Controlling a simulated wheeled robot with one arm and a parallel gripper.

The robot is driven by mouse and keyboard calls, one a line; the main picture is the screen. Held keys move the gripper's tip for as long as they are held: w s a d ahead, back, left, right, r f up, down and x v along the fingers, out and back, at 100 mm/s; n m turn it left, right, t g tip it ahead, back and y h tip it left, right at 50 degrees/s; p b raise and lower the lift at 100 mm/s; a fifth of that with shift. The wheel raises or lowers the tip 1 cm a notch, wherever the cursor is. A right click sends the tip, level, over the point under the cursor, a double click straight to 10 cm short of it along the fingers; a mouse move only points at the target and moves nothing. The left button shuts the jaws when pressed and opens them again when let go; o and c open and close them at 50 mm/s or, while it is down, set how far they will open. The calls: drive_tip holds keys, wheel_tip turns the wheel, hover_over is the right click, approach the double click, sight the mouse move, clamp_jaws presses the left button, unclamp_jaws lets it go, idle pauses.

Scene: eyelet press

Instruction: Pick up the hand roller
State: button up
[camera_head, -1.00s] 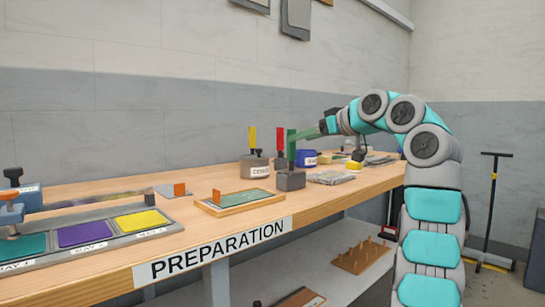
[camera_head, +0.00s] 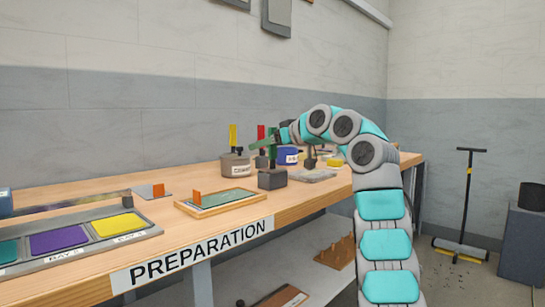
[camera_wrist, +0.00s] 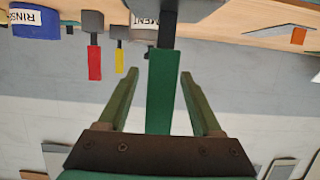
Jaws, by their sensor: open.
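A green upright handle (camera_wrist: 162,90) stands on a dark grey block on the bench. It is likely the hand roller, but its lower end is hidden, so I cannot tell for sure. The block (camera_head: 272,180) shows below my gripper in the head view. My gripper (camera_wrist: 160,75) is open, with one finger on each side of the green handle and visible gaps between. In the head view my gripper (camera_head: 265,146) is level above the bench at the handle, partly covering it.
A cement pot (camera_head: 236,166) stands close left of the block, with red (camera_wrist: 95,63) and yellow (camera_wrist: 119,61) handles nearby. A blue rinse pot (camera_head: 288,157) is behind. A framed green board (camera_head: 222,198) and a tray of coloured pads (camera_head: 60,240) lie left.

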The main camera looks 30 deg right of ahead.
clamp_jaws()
idle(0.4)
